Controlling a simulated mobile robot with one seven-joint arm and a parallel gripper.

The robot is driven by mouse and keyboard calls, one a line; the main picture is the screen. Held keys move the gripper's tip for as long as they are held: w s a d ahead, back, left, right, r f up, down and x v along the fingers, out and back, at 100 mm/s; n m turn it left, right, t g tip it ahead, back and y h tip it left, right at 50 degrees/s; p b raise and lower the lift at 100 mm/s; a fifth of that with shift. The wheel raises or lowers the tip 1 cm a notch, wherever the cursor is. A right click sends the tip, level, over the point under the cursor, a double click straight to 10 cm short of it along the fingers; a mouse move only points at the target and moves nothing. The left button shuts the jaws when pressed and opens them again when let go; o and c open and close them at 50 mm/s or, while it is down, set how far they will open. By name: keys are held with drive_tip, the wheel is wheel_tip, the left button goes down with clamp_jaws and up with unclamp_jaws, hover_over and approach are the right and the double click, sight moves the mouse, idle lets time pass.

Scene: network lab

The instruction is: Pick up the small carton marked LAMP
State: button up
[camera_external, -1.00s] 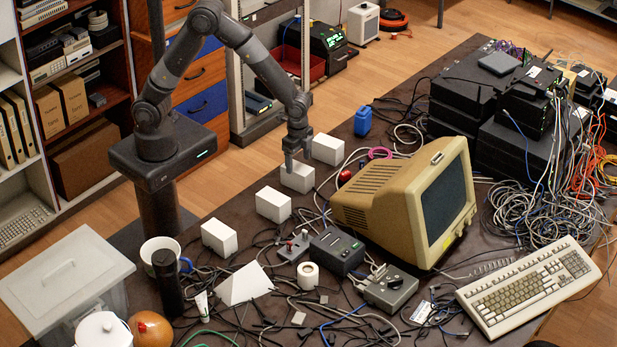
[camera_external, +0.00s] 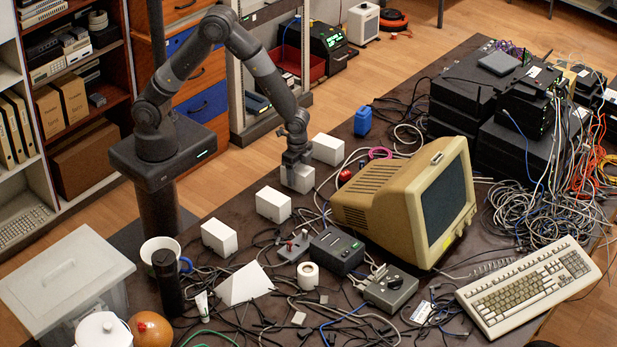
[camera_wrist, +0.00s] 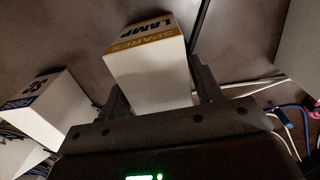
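The small white carton marked LAMP (camera_wrist: 150,70), with a gold band reading SPARES, sits between my gripper's two fingers (camera_wrist: 160,92) in the wrist view. The fingers lie close along its two sides; whether both press on it cannot be told. In the external view my gripper (camera_external: 297,160) is down around the upper part of this carton (camera_external: 301,182), on the dark table (camera_external: 215,272). The gripper and wrist hide part of the carton's top there. No gap under the carton can be made out.
Similar white cartons stand nearby: one behind (camera_external: 328,149), two in front (camera_external: 273,205) (camera_external: 219,238). A carton with a blue band (camera_wrist: 45,110) is at left in the wrist view. A beige monitor (camera_external: 375,205) stands to the right. Cables (camera_external: 400,135) run across the table.

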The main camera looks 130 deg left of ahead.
drive_tip(key=c, duration=0.8)
drive_tip(key=shift+o, duration=0.2)
